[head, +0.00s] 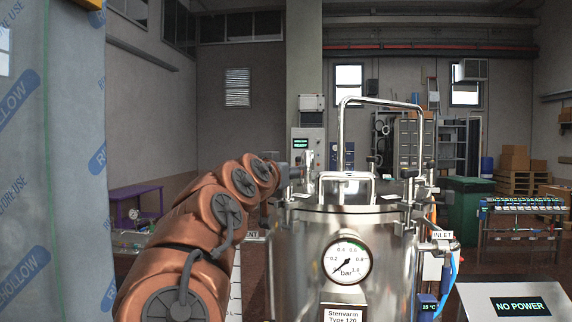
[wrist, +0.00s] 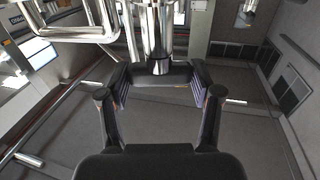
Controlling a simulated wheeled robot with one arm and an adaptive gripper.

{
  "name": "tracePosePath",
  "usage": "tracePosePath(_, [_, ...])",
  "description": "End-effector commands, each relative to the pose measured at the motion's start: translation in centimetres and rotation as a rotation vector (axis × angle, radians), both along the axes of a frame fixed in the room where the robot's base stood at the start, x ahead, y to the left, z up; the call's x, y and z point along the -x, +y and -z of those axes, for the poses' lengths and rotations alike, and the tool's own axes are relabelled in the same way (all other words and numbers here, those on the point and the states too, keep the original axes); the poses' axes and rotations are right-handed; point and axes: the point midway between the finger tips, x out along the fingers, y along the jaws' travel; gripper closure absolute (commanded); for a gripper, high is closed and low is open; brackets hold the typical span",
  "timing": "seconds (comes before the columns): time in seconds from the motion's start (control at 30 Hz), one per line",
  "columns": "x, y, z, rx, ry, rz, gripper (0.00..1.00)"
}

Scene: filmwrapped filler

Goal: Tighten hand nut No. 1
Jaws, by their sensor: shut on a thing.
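My gripper (wrist: 158,88) is shut on a dark hand nut (wrist: 160,78), a short black bar between the two finger pads. A shiny metal stem (wrist: 158,35) meets the bar on its far side. No number is readable on the nut. In the head view my gripper (head: 283,175) is at the left rim of the lid of a steel vessel (head: 300,260). There my copper-coloured arm and the clamp parts hide most of the held nut. Another dark hand nut (head: 430,165) shows at the right of the lid.
A tall bent pipe (head: 342,130) and a low handle (head: 347,176) rise from the lid. A pressure gauge (head: 350,260) is on the vessel's front. An inlet valve (head: 440,246) sticks out at right. A wrapped sheet (head: 55,160) stands close at left.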

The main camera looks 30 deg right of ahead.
Motion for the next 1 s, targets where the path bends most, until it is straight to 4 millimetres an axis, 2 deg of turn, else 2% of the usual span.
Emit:
tracePosePath(0.03, [-0.02, 0.11, -0.46, 0.007, -0.001, 0.013, 0.71])
tracePosePath(0.8, [-0.05, 0.11, -0.2, 0.004, -0.002, 0.067, 0.71])
tracePosePath(0.83, [-0.05, 0.11, -0.21, 0.003, -0.001, 0.067, 0.34])
tracePosePath(1.0, [-0.06, 0.09, -0.14, 0.002, -0.001, 0.067, 0.16])
